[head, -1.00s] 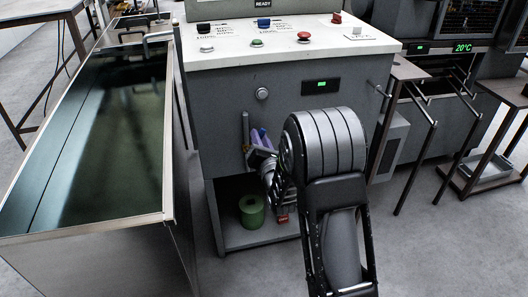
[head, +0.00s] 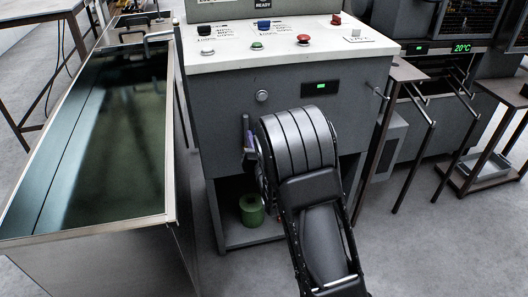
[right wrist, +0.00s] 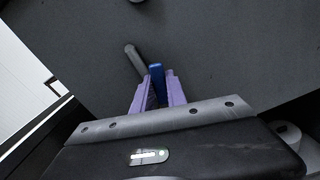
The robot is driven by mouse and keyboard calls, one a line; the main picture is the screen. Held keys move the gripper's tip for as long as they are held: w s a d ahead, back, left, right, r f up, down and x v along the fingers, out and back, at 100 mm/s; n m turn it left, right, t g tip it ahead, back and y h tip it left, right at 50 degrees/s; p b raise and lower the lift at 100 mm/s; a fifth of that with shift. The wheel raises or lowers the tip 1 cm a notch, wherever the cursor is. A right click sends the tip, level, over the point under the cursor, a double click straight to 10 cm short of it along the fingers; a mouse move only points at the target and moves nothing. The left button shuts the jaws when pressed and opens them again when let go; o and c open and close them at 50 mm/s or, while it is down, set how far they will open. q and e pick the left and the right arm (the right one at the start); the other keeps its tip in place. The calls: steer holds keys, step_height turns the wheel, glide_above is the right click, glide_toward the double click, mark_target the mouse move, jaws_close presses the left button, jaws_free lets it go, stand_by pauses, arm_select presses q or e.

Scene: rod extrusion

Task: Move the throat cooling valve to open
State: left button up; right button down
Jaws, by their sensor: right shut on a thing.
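The throat cooling valve shows in the right wrist view as a blue lever (right wrist: 157,76) by the dark grey panel, with a grey bar (right wrist: 134,58) beside it. My right gripper (right wrist: 158,90) has its purple fingers on both sides of the blue lever and is shut on it. In the head view a small part of the valve (head: 246,127) shows upright on the left of the cabinet front. My right arm hides most of the gripper and valve there. My left gripper is not in view.
The grey cabinet (head: 215,95) carries buttons on its white top. A long water trough (head: 172,190) stands to the left, close to the cabinet. A green roll (head: 251,212) sits in the open bay below. Brown stands (head: 378,135) are at the right.

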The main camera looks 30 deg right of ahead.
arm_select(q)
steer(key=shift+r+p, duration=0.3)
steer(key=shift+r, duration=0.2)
arm_select(e)
steer(key=shift+w+a+n, duration=0.1)
steer(key=shift+a+n, duration=0.25)
steer(key=shift+n, duration=0.25)
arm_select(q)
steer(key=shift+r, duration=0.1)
arm_select(e)
steer(key=shift+a+r, duration=0.1)
steer(key=shift+w+a+r+n+p, duration=0.1)
steer(key=shift+a+n+p, duration=0.2)
steer(key=shift+n+p, duration=0.25)
steer(key=c, duration=1.3)
jaws_free()
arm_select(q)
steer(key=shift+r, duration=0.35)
arm_select(e)
steer(key=shift+o, duration=0.2)
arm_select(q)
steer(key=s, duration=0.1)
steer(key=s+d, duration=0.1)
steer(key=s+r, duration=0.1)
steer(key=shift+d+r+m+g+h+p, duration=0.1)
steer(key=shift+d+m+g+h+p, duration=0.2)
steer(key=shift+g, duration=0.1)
arm_select(e)
steer(key=v, duration=0.7)
steer(key=shift+s, duration=0.35)
